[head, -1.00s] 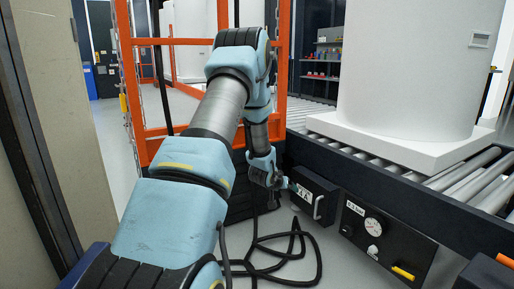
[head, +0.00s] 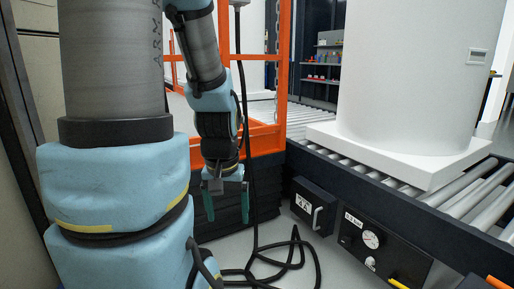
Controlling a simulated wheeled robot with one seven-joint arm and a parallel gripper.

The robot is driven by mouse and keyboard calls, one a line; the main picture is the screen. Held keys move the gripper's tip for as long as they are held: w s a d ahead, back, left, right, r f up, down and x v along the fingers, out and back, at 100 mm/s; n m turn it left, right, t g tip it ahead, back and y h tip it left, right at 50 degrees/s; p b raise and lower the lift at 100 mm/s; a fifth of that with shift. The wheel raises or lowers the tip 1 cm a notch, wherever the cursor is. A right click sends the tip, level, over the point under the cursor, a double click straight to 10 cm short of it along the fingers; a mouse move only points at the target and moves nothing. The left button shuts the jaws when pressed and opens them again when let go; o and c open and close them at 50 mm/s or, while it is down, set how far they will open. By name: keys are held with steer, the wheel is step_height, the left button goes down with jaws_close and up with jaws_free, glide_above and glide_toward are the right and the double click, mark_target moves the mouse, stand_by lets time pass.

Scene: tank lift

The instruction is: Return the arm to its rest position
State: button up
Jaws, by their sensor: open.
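My gripper (head: 226,200) is in the head view, left of centre, pointing down at the end of my blue and grey arm. Its two dark green fingers are apart, with nothing between them. It hangs in front of the dark base of the orange-framed lift, left of the black box (head: 314,204) with a handle. My arm's near links fill the left of the view and hide part of the orange frame (head: 283,60).
A large white tank (head: 405,70) stands on a roller conveyor (head: 470,190) at the right. A panel with a gauge (head: 371,239) sits on the conveyor's side. A black cable (head: 290,262) lies looped on the floor. A grey wall edge stands close at the left.

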step_height(320, 180, up, 36)
steer(key=p, duration=3.4)
